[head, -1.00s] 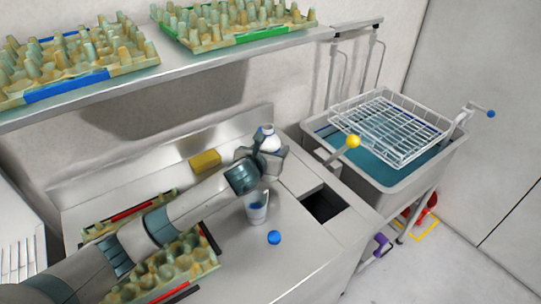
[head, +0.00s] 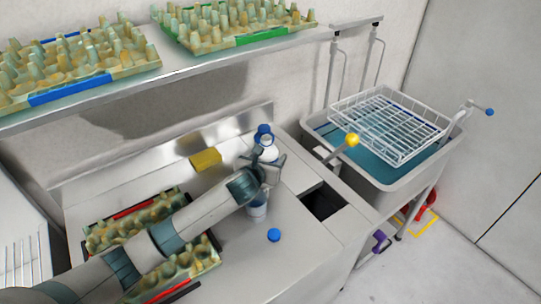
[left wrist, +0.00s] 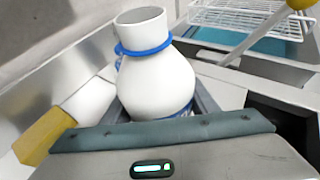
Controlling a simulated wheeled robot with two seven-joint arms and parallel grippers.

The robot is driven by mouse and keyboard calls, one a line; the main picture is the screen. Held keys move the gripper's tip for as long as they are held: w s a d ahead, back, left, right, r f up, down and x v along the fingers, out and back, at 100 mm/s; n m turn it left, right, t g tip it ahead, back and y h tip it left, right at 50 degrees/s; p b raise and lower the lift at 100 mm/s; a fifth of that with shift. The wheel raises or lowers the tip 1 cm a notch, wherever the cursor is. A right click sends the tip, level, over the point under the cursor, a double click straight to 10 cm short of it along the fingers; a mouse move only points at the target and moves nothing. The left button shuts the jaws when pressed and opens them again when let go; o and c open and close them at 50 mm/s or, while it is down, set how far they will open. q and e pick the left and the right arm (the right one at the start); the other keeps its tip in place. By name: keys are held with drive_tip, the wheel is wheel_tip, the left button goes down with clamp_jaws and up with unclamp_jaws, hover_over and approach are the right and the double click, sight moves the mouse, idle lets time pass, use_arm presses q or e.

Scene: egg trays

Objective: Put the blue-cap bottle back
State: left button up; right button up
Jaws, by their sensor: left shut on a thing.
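My left gripper (head: 270,172) is shut on a white bottle (head: 267,152), held upright over the counter. In the left wrist view this bottle (left wrist: 155,80) has an open, uncapped top and a blue ring around its neck. Its lower part, with blue on it, shows below the gripper in the head view. A loose blue cap (head: 274,235) lies on the counter in front. My right gripper is out of view.
A yellow sponge (head: 206,159) lies by the counter's back wall. A dark square opening (head: 322,203) is right of the bottle. Egg trays (head: 140,222) lie under my left arm. A basin with a wire rack (head: 392,125) stands at the right.

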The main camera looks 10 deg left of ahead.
use_arm(q)
drive_tip(key=o, duration=1.4)
drive_tip(key=shift+f, duration=0.1)
drive_tip(key=shift+o, duration=0.2)
drive_tip(key=shift+s+a+r, duration=0.1)
drive_tip(key=shift+s+r, duration=0.2)
drive_tip(key=shift+s, duration=0.2)
drive_tip(key=b+v, duration=0.2)
drive_tip(key=v, duration=0.9)
